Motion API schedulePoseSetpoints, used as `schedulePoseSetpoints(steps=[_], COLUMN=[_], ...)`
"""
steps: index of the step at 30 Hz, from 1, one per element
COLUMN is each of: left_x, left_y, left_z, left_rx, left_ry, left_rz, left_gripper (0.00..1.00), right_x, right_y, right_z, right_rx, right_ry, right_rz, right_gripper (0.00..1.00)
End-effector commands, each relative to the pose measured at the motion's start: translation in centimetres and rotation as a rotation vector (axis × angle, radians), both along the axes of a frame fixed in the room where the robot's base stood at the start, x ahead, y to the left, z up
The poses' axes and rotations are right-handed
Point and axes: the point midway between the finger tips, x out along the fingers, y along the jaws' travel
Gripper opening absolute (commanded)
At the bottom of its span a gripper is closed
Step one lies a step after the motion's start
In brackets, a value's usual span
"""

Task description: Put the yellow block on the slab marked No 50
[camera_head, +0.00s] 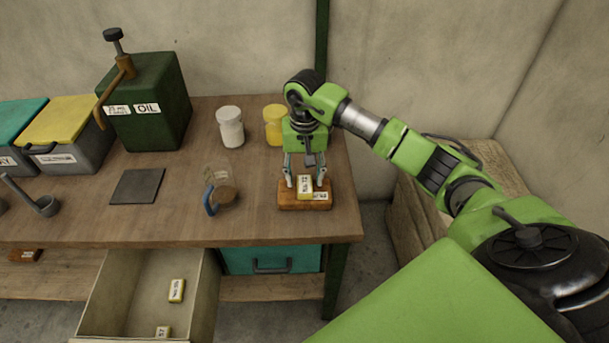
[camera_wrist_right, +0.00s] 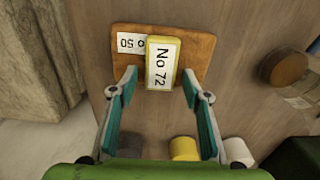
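A yellow block (camera_head: 305,187) with a white label reading "No 72" lies on the orange-brown wooden slab (camera_head: 286,203) at the right front of the workbench. In the right wrist view, the slab's label reads "No 50" (camera_wrist_right: 130,42), and the block (camera_wrist_right: 163,63) partly covers it. The slab (camera_wrist_right: 196,48) shows around the block there. My right gripper (camera_head: 305,178) is over the slab, fingers pointing down. In the right wrist view, its fingers (camera_wrist_right: 160,84) are spread apart, with gaps on both sides of the block. My left gripper is out of view.
An open drawer (camera_head: 208,300) holds two more yellow blocks (camera_head: 177,290). A glass jug (camera_head: 217,185), a dark plate (camera_head: 137,186), a white jar (camera_head: 230,127), a yellow jar (camera_head: 274,125) and a green oil can (camera_head: 155,100) stand or lie on the bench.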

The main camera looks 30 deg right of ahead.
Motion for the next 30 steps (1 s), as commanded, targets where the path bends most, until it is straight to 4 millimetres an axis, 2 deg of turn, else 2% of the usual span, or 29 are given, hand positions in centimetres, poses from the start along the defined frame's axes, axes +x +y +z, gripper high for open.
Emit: schedulePoseSetpoints(steps=[5,9,11,21,25,30], left_x=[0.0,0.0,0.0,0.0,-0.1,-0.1], left_y=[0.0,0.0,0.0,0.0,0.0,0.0], left_z=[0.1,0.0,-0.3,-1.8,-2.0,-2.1], left_rx=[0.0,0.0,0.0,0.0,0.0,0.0], left_ry=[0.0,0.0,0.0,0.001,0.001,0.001], left_rz=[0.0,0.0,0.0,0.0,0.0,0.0], left_gripper=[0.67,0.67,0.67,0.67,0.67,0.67], right_x=[0.0,0.1,0.2,0.2,0.1,0.0], right_y=[0.0,0.0,0.0,0.0,0.0,0.0], right_z=[0.1,1.0,1.9,9.1,11.0,12.2], right_rx=[0.001,0.0,0.0,0.0,-0.001,0.001], right_ry=[-0.001,-0.004,-0.006,-0.006,-0.003,-0.001], right_rz=[0.0,0.0,0.0,-0.001,-0.001,0.0], right_gripper=[0.44,0.44,0.44,0.44,0.44,0.44])
